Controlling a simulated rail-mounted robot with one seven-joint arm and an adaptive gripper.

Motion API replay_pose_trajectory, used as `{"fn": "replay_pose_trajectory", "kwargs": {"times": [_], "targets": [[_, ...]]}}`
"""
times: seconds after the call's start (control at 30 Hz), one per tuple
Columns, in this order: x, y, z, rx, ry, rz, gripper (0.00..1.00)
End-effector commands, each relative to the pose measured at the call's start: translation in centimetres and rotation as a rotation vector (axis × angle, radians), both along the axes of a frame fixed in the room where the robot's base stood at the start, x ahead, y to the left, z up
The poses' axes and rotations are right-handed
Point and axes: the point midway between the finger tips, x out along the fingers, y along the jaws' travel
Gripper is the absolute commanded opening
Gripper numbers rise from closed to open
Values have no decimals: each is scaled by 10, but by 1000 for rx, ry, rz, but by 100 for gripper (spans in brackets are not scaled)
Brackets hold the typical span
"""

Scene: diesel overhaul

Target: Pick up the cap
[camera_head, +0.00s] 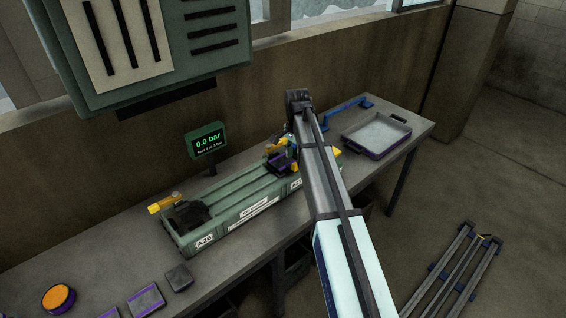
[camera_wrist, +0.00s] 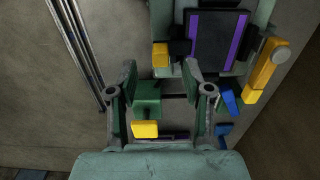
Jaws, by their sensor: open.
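I cannot tell for certain which piece is the cap. My gripper (camera_wrist: 160,70) is open in the wrist view, its two fingers apart with nothing held between them. A green block (camera_wrist: 147,98) with a yellow tab (camera_wrist: 144,129) shows below and between the fingers. A black part with purple stripes (camera_wrist: 216,40) lies beyond the fingertips at the upper right. In the head view my arm hides part of the right end of the green fixture (camera_head: 235,205). A round orange-topped piece (camera_head: 58,298) lies at the bench's left end.
The bench (camera_head: 105,270) runs along the wall. A display reading 0.0 bar (camera_head: 206,140) stands behind the fixture. A tray (camera_head: 376,135) and blue handle (camera_head: 347,107) are at the right end. Small dark blocks (camera_head: 179,278) lie at the left. A rail frame (camera_head: 452,270) is on the floor.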

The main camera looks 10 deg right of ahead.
Motion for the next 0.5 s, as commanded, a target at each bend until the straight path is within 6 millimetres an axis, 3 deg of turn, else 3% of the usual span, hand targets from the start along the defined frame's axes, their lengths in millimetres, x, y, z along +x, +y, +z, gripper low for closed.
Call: {"fn": "replay_pose_trajectory", "kwargs": {"times": [0.3, 0.5], "targets": [[1, -1, -35, 0, 1, 0, 50], [1, -1, -45, 0, 0, 0, 50]]}}
